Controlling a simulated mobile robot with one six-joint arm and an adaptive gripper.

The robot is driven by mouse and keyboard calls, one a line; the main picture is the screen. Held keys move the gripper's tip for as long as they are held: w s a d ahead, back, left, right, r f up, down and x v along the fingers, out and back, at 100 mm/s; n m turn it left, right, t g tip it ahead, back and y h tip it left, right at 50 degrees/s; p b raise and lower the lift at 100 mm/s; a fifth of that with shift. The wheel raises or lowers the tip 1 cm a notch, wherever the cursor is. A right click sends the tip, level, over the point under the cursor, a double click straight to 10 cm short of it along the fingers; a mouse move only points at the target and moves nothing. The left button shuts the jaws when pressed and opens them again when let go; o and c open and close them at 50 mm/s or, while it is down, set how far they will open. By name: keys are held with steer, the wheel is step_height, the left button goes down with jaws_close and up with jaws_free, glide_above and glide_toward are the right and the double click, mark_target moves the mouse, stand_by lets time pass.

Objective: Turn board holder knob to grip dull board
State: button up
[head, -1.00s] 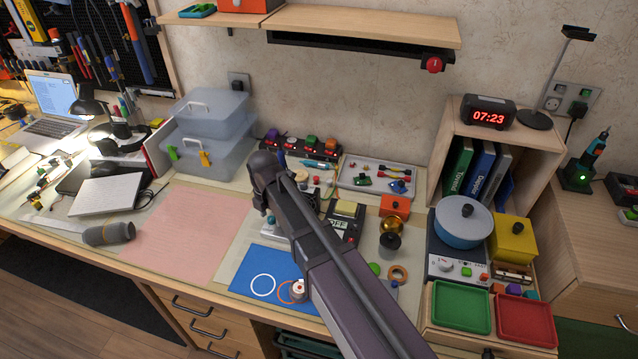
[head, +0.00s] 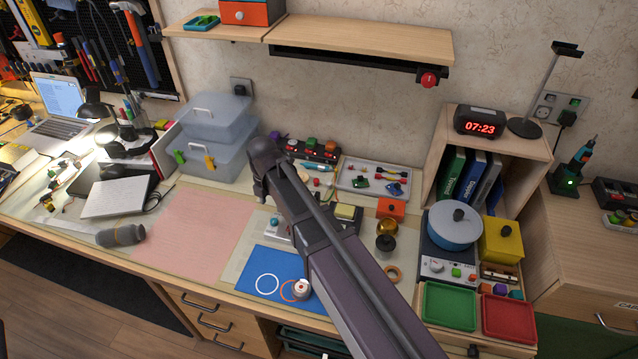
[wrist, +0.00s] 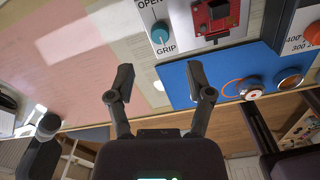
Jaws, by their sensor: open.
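The board holder (wrist: 205,55) is a pale block at the top of the wrist view, with OPEN and GRIP lettering. Its round teal knob (wrist: 160,33) stands near the GRIP label; its exact setting is hard to read. A red board (wrist: 213,18) with dark parts sits in the holder. In the head view, the knob (head: 275,222) shows left of my arm, which hides part of the holder. My gripper (wrist: 161,76) is open and empty, its fingertips below the knob in the wrist picture and apart from it. The head view does not show the gripper clearly.
A blue mat (head: 262,270) with ring outlines and a small white-and-red round item (head: 301,289) lies in front of the holder. A pink mat (head: 197,232) to the left is clear. A gold-topped item (head: 387,228) stands right of my arm.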

steer(key=shift+r+p, duration=3.05)
steer(key=shift+r, duration=0.3)
steer(key=d+f+m+b, duration=0.1)
steer(key=d+m, duration=0.9)
steer(key=d, duration=0.3)
steer(key=shift+w+d+m, duration=0.2)
steer(key=shift+w+m, duration=0.1)
steer(key=s+d+m, duration=0.3)
steer(key=d+m, duration=0.7)
steer(key=d, duration=0.1)
steer(key=s+d+m, duration=0.3)
steer(key=d+m, duration=0.7)
steer(key=d, duration=0.1)
steer(key=shift+s, duration=0.3)
